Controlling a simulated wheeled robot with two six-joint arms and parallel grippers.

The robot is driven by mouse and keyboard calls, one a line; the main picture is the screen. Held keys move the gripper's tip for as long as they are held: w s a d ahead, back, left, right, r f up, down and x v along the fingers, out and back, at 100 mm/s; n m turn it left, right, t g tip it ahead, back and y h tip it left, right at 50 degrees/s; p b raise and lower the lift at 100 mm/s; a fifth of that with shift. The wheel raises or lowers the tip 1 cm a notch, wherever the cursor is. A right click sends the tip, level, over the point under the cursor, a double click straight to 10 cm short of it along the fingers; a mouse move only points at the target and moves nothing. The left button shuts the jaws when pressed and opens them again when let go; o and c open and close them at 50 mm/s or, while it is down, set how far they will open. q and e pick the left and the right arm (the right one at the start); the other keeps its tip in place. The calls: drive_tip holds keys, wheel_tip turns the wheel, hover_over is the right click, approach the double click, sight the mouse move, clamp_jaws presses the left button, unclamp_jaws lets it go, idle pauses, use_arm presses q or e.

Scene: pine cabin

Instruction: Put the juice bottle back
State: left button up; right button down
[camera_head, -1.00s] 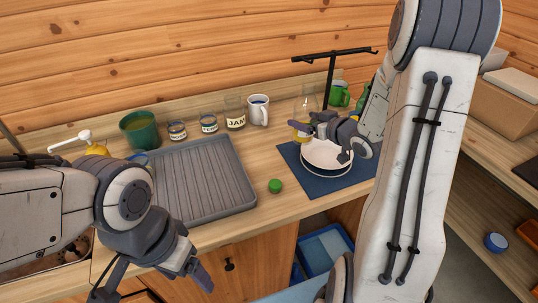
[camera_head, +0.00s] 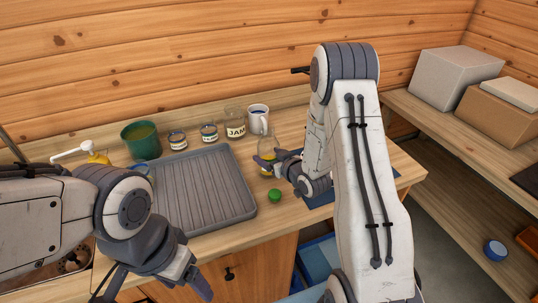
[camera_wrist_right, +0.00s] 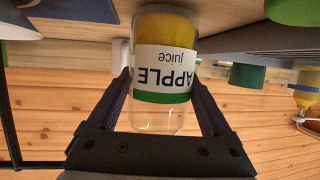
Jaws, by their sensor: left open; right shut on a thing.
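The juice bottle (camera_head: 267,150) is clear with yellow juice low in it. In the right wrist view the bottle (camera_wrist_right: 165,75) has a white "APPLE juice" label with a green band, upside down in that picture. My right gripper (camera_head: 277,165) is shut on the bottle, with one finger on each side, right of the grey ribbed tray. I cannot tell whether its base touches the counter. A green cap (camera_head: 274,195) lies on the counter in front of it. My left gripper (camera_head: 160,282) is open and empty at the counter's front edge.
The grey tray (camera_head: 201,190) lies left of the bottle. Behind stand a green pot (camera_head: 141,138), two small jars, a JAM jar (camera_head: 235,124) and a white mug (camera_head: 258,120). My right arm hides most of the blue mat (camera_head: 320,199). Boxes fill the right shelf's back.

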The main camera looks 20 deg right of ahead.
drive_tip(key=shift+f+b, duration=0.2)
drive_tip(key=shift+b, duration=0.1)
unclamp_jaws()
drive_tip(key=shift+r, duration=0.15)
